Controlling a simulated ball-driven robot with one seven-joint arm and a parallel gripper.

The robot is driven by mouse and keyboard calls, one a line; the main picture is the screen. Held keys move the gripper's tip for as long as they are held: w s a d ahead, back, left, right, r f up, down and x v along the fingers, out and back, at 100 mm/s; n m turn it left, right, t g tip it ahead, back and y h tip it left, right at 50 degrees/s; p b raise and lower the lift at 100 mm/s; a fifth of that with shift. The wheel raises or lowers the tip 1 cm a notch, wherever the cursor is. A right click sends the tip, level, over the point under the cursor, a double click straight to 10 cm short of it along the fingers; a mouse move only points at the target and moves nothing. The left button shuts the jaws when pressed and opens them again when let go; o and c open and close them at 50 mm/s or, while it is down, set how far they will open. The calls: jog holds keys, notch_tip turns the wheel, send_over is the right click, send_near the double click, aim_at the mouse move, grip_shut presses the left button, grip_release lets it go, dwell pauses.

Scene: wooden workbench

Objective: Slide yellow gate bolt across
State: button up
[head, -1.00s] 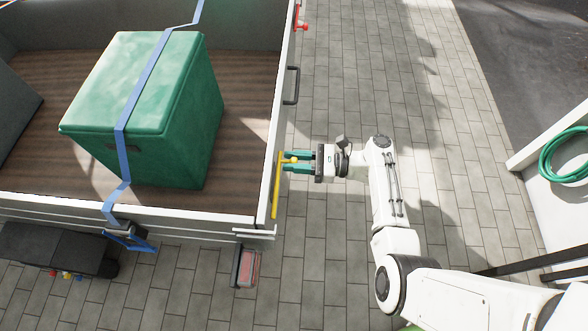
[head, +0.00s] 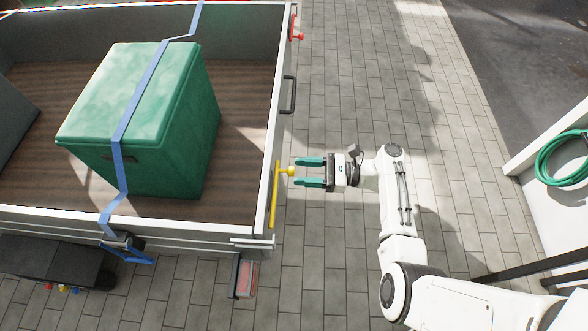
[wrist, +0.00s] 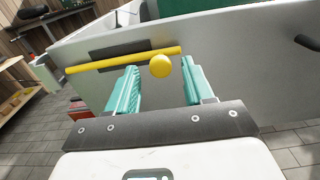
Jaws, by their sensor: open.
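The yellow gate bolt (head: 275,196) is a long rod on the outer face of the trailer's grey end gate (head: 284,140). Its round yellow knob (head: 290,171) sticks out towards me near the rod's far end. In the wrist view the rod (wrist: 105,62) lies across a dark plate, with the knob (wrist: 160,66) near its right end. My gripper (head: 298,172) is open and empty, just right of the knob in the head view. Its two teal fingers point at the gate, one to each side of the knob's line. I see no contact.
A red bolt (head: 296,33) and a black handle (head: 288,95) sit farther along the gate. A green box (head: 140,115) is strapped in the trailer bed. A tail lamp (head: 246,279) hangs at the near corner. Paving right of the gate is open; a green hose (head: 562,160) hangs far right.

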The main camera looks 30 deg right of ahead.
jog(key=v, duration=0.7)
jog(key=shift+s, duration=0.1)
jog(key=s+a+f+n+g+h+p, duration=0.1)
jog(key=s+f+n+g+h, duration=0.1)
jog(key=s+n+g+h, duration=0.4)
jog(key=s+a+f+n+g+h+p, duration=0.1)
jog(key=s+f+n+g+h, duration=0.15)
jog(key=s+n, duration=0.45)
jog(key=s+a+r+n+g+h+p, duration=0.1)
jog(key=s+r+n+h+p, duration=0.1)
jog(key=s+r+n+h, duration=0.4)
notch_tip(320, 180, up, 5)
jog(key=s+n, duration=0.1)
jog(key=n, duration=0.5)
jog(key=shift+r, duration=0.15)
jog(key=shift+s+a, duration=0.1)
jog(key=shift+s, duration=0.05)
